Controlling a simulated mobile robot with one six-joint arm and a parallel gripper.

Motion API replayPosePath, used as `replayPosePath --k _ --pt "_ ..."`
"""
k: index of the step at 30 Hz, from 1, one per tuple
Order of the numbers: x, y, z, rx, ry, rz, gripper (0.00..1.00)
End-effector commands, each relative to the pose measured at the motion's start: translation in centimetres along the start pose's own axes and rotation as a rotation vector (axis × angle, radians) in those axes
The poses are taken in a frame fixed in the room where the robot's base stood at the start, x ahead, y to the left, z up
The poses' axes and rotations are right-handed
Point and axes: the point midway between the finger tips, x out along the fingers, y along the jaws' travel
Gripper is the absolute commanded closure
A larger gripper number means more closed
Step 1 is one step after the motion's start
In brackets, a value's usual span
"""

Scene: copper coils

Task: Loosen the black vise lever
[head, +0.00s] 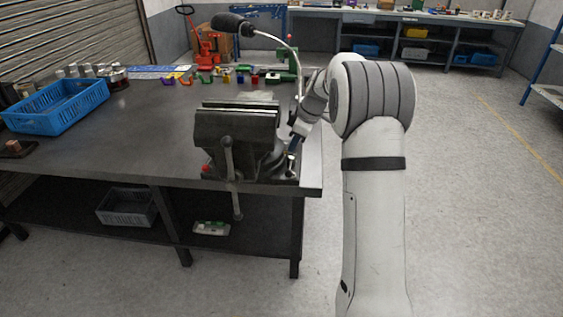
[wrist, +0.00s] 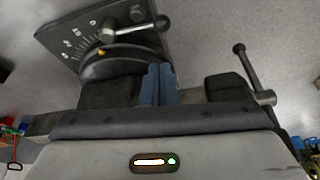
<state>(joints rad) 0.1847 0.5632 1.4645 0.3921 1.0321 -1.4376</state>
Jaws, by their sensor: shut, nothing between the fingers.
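A dark bench vise (head: 235,130) stands at the bench's front right corner. In the wrist view, its round swivel base sits on a plate marked with a scale (wrist: 85,35). A short lever with a black knob (wrist: 135,28) lies across the base at upper left, and a second knobbed lever (wrist: 254,72) stands at right. I cannot tell which one the task names. My gripper (head: 294,144) is low at the vise's right side, and its blue fingers (wrist: 158,82) are shut and empty. The fingertips lie below the first lever in the picture; contact is unclear.
The vise's long grey handle (head: 229,165) hangs at its front. A blue crate (head: 60,108) and several small coloured parts stand on the dark bench (head: 140,140). A grey crate (head: 127,207) sits on the lower shelf. The floor to the right is clear.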

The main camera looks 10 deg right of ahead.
Motion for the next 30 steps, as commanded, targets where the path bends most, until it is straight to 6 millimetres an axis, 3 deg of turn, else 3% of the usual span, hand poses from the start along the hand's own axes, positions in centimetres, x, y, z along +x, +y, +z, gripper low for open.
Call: replayPosePath --k 18,30 --pt "9.0 -0.1 0.1 0.001 -0.002 -0.002 1.0" --pt "9.8 0.0 0.1 0.002 -0.001 0.0 1.0"
